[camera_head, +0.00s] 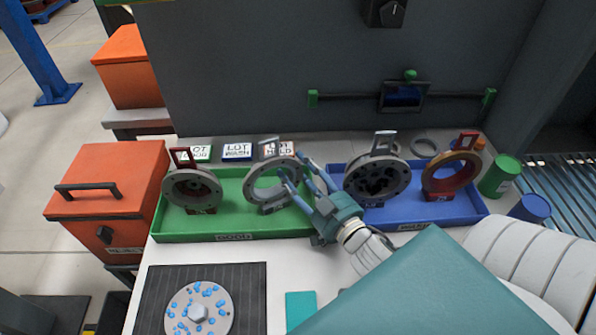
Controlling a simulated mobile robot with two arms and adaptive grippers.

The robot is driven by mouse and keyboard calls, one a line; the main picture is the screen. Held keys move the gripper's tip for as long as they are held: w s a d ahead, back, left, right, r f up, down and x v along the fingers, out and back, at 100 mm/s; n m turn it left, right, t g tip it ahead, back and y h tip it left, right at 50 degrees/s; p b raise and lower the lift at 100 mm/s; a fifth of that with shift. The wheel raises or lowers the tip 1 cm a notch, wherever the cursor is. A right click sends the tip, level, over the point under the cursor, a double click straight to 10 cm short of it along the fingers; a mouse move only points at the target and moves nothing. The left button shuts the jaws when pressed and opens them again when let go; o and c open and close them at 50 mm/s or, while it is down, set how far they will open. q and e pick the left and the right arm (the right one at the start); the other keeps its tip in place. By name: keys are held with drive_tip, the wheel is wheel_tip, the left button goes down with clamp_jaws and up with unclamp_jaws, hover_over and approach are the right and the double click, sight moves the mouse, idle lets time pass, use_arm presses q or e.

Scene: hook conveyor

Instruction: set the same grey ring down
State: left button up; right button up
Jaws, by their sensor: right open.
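The grey ring (251,190) stands upright at the right end of the green tray (228,238), on a small grey stand. My right gripper (294,168) reaches in from the lower right, with its blue fingers at the ring's right side. The fingers are apart, one in front of the ring's right rim and the other beside it. I cannot tell whether they touch it. My left gripper is not in view.
A dark flanged part (187,187) stands at the green tray's left end. The blue tray (466,214) holds another dark flanged part (378,183) and a brown ring (433,180). Several cards stand behind the green tray. Green (500,176) and blue (531,208) cylinders are at right.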

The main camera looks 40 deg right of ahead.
drive_tip(key=shift+r, duration=0.2)
drive_tip(key=s+b, duration=0.1)
drive_tip(key=s, duration=0.5)
drive_tip(key=shift+s+a+f, duration=0.1)
drive_tip(key=shift+s+f, duration=0.05)
drive_tip(key=shift+s, duration=0.65)
